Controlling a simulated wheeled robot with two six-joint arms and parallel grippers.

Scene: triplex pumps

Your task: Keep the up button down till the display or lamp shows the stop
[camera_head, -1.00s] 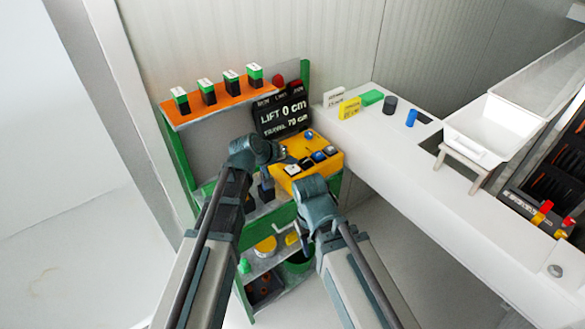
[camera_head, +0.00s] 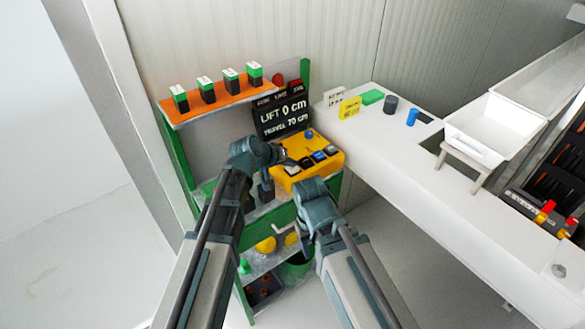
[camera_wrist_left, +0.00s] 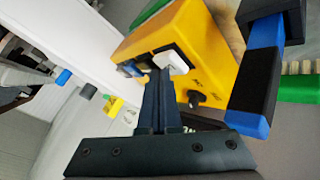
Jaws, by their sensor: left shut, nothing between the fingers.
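The yellow control box (camera_head: 328,168) stands on the green rack, with a row of buttons and a blue round knob on its top. The dark display (camera_head: 283,114) behind it reads LIFT 0 cm and TRAVEL 70 cm. My left gripper (camera_head: 284,156) is at the box's left side; in the left wrist view its shut, empty fingers (camera_wrist_left: 162,76) end right by a white button (camera_wrist_left: 175,60). I cannot tell whether they touch or press it. Button labels are unreadable, so which is up is unclear. My right gripper (camera_head: 308,228) hangs in front of the box, its fingers unclear.
An orange shelf (camera_head: 218,98) with several green-topped blocks is at the left. A white bench (camera_head: 395,150) to the right holds a yellow sign (camera_head: 349,107), a dark cylinder (camera_head: 390,105), a blue cylinder (camera_head: 413,116) and a white tray (camera_head: 482,130).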

